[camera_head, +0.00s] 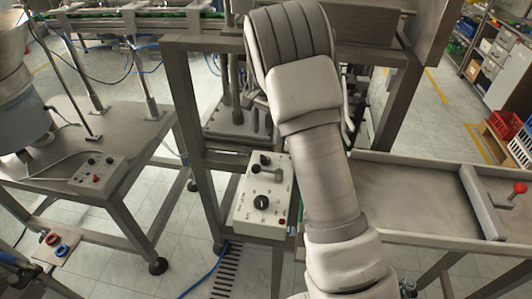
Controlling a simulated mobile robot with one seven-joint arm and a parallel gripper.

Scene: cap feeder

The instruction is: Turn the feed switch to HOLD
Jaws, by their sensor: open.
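A pale control box (244,212) is fixed to the front of the metal frame, left of my arm. Its face carries a black rotary knob (261,202) with small labels around it, too small to read. Above the knob is a dark lever-like switch (265,166), and a small red button sits at the lower right. I cannot tell from the labels which of these is the feed switch or its setting. My arm rises from the lower right past the box and bends away at the top.
A second control box (98,172) with several knobs lies on the left table (45,190) near a large feeder bowl. A metal tray (400,190) with a red-knobbed crossbar (485,203) stands right of my arm. The conveyor (120,24) runs behind. A blue hose crosses the floor.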

